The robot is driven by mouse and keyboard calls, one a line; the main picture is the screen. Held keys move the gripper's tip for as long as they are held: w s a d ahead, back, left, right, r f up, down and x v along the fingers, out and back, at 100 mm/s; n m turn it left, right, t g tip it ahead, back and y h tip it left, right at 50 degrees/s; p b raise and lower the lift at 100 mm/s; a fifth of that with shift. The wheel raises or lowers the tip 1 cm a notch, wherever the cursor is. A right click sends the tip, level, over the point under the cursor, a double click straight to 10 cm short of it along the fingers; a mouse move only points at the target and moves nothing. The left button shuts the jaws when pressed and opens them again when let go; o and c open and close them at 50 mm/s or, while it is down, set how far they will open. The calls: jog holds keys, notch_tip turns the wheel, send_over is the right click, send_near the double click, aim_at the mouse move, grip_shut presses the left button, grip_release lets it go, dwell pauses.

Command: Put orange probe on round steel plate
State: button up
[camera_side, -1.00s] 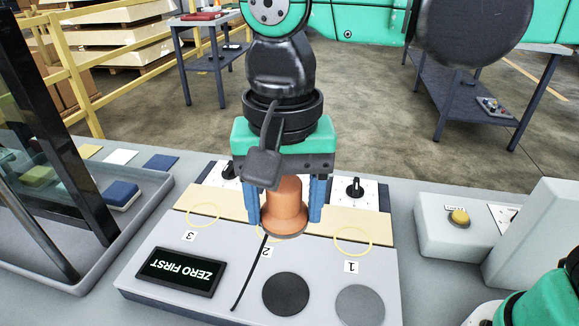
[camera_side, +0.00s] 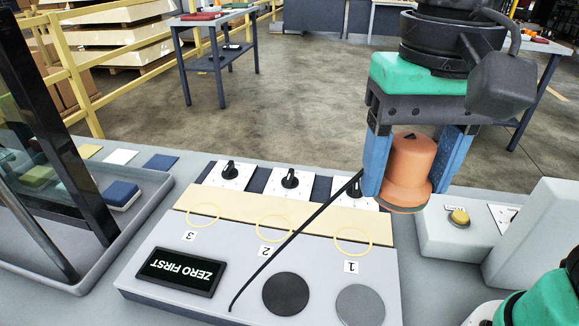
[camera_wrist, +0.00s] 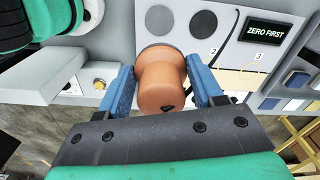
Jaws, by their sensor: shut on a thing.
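The orange probe (camera_side: 408,168) is held upright between the blue fingers of my gripper (camera_side: 406,188). It is in the air above the right end of the panel, near ring 1, and its black cable trails down to the panel. In the wrist view the probe (camera_wrist: 161,82) sits between both fingertips (camera_wrist: 162,84). The round steel plate, which I take to be the lighter grey disc (camera_side: 360,306), lies bare on the panel's front right. It also shows at the top of the wrist view (camera_wrist: 160,18). The probe is well apart from it.
A darker round disc (camera_side: 286,294) lies left of the steel plate. A grey box with a yellow button (camera_side: 459,217) stands right; a grey tray (camera_side: 150,205) is left.

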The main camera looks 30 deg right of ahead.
aim_at(361, 309)
notch_tip(361, 309, down, 20)
jog(key=shift+r, duration=0.15)
dwell(0.5)
jog(key=o, duration=1.4)
notch_tip(361, 309, up, 12)
jog(key=w+d+f+n+t, duration=0.1)
jog(key=w+d+n+t, duration=0.1)
jog(key=w+d, duration=0.1)
jog(key=w+d+f+n+t, duration=0.1)
jog(key=w+d+n+t, duration=0.1)
jog(key=d, duration=0.3)
jog(key=w+d+f+n+t, duration=0.1)
jog(key=w+d+n+t, duration=0.1)
jog(key=w+d+t, duration=0.1)
jog(key=shift+w+d+f, duration=0.2)
jog(key=shift+w+d, duration=0.2)
jog(key=shift+d, duration=0.1)
jog(key=shift+w+d+f, duration=0.15)
jog(key=shift+w+d, duration=0.2)
jog(key=shift+d, duration=0.1)
